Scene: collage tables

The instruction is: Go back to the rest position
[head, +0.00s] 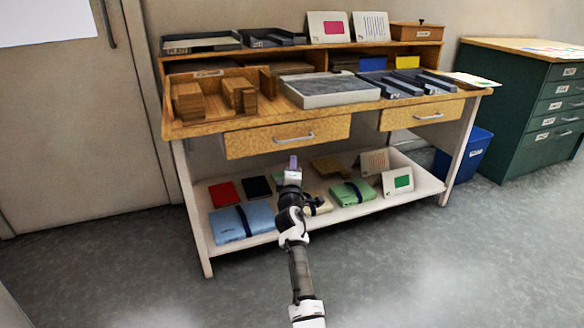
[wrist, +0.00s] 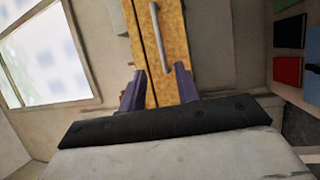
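My gripper (head: 293,163) is raised in front of the table, below the left drawer and above the lower shelf in the head view. In the wrist view its two dark purple fingers (wrist: 158,88) stand apart with nothing between them. Beyond the fingers is the wooden drawer front (wrist: 170,55) with its metal handle (wrist: 160,38). My arm reaches up from the bottom middle of the head view. What lies on the shelf directly behind the arm is partly hidden.
The wooden table (head: 183,130) holds wooden blocks, a grey slab in a white tray (head: 335,101) and dark bars. Its lower shelf (head: 325,218) carries a blue folder (head: 243,222) and a green one (head: 352,192). A green cabinet (head: 520,120) and blue bin (head: 470,150) stand right. Floor in front is clear.

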